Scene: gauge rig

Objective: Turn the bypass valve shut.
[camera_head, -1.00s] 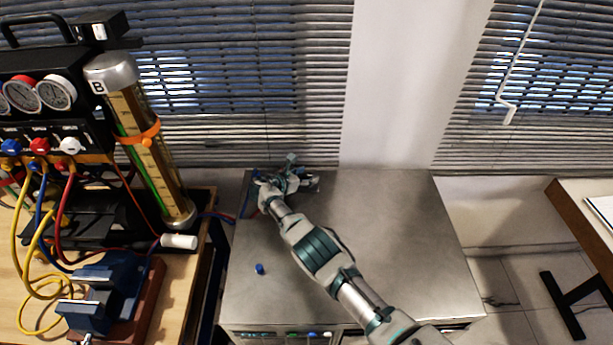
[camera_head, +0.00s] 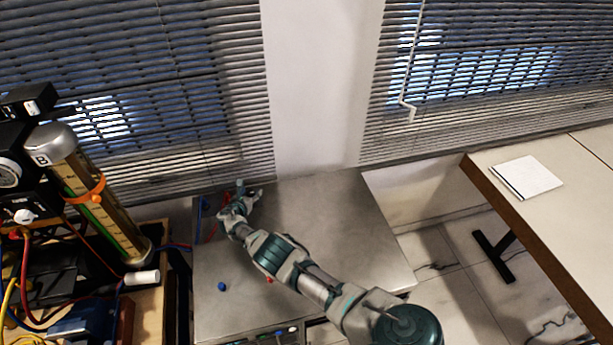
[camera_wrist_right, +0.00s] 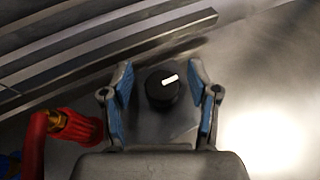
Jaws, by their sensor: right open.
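A round black knob (camera_wrist_right: 161,95) with a white pointer mark shows in the right wrist view on a grey metal surface; I take it for the bypass valve. Its mark lies nearly crosswise, tilted slightly up to the right. My right gripper (camera_wrist_right: 161,78) is open, one blue-padded finger on each side of the knob, with a visible gap on both sides. In the head view my right gripper (camera_head: 238,203) is over the back left part of the metal top (camera_head: 335,220); the knob cannot be made out there. My left gripper is not in view.
A red hose with a brass fitting (camera_wrist_right: 70,125) lies just left of my gripper. A blue cap (camera_head: 222,287) sits on the metal top. A gauge rig with a tall cylinder (camera_head: 95,205) stands left. A table with a white pad (camera_head: 527,177) is right.

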